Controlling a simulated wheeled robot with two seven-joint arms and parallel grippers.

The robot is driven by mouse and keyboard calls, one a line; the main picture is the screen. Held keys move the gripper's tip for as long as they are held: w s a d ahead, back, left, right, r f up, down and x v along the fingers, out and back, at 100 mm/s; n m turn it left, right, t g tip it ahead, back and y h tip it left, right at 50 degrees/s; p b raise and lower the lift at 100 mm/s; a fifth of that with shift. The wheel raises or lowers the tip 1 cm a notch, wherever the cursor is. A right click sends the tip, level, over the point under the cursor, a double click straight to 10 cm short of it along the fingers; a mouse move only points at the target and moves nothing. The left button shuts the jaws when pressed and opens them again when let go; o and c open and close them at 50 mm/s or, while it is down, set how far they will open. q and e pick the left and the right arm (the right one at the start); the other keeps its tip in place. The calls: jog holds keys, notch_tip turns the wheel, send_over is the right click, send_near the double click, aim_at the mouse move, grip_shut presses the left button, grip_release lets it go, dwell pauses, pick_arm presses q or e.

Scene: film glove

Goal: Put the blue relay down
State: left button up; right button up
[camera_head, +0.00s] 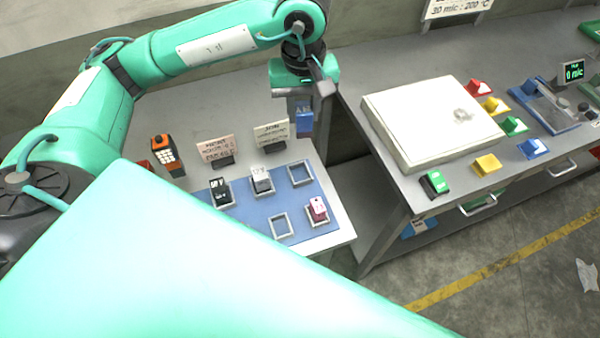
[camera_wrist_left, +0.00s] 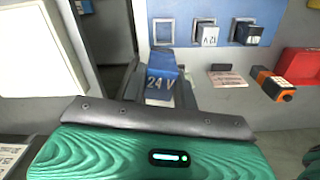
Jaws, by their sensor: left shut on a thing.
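In the left wrist view the blue relay (camera_wrist_left: 160,85) shows a white "24 V" label. My left gripper is shut on it. The blue mat (camera_head: 245,212) carries several square frames. The back right frame (camera_head: 300,173) and a front frame (camera_head: 281,225) are empty. My right gripper is not in view.
Two sign cards (camera_head: 216,150) stand behind the mat, with an orange meter (camera_head: 167,155) to their left. A gap separates this table from the right bench with a white box (camera_head: 440,125) and several coloured blocks. My own arm covers the lower left.

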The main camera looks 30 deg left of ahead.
aim_at(299, 109)
pick_arm(q)
jog(key=r, duration=0.1)
jog(key=s+r+n, duration=0.1)
jog(key=r, duration=0.1)
jog(key=shift+n, duration=0.3)
jog(key=shift+r+n, duration=0.3)
jog(key=shift+r, duration=0.05)
jog(key=shift+a, duration=0.15)
jog(key=shift+w+f, duration=0.1)
jog(key=shift+f, duration=0.05)
notch_tip(299, 109, down, 5)
jog(key=shift+f+p, duration=0.1)
jog(key=shift+p, duration=0.25)
notch_tip(299, 109, down, 14)
jog(key=p, duration=0.3)
jog(key=shift+p, duration=0.3)
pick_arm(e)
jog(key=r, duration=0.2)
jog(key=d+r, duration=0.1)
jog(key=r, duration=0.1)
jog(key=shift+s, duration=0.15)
pick_arm(q)
jog(key=shift+f, duration=0.1)
